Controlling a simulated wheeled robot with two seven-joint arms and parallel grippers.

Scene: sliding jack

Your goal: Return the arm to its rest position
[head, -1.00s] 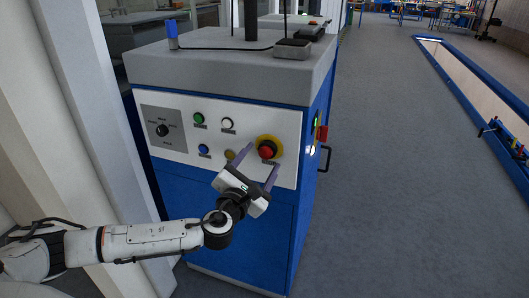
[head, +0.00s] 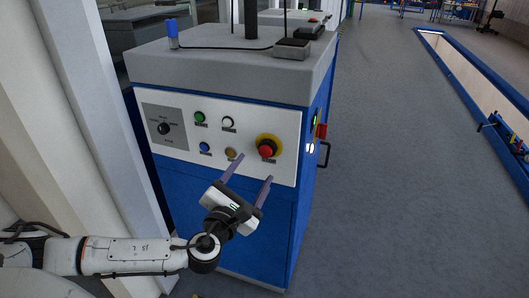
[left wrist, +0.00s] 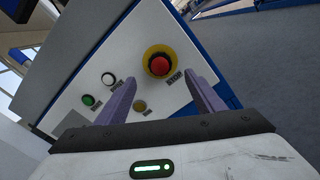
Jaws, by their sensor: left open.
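My left gripper (head: 255,172) is open and empty, with its two purple-grey fingers apart, in front of the white control panel (head: 178,142). It is just below the red stop button (head: 266,151) with its yellow collar. In the left wrist view the red button (left wrist: 159,66) stands beyond the open fingertips (left wrist: 160,88), with a gap between. My left arm (head: 125,256) reaches in from the lower left. The panel also carries a green button (head: 199,117), a white button (head: 228,122), a blue button (head: 204,147), a yellow button (head: 231,153) and a black rotary switch (head: 163,129).
The panel is on a blue cabinet (head: 235,205) with a grey top (head: 225,75). A black handle (head: 325,154) sticks out on its right side. White uprights (head: 80,110) stand close on the left. The grey floor (head: 400,180) to the right is clear up to a blue-edged pit (head: 465,65).

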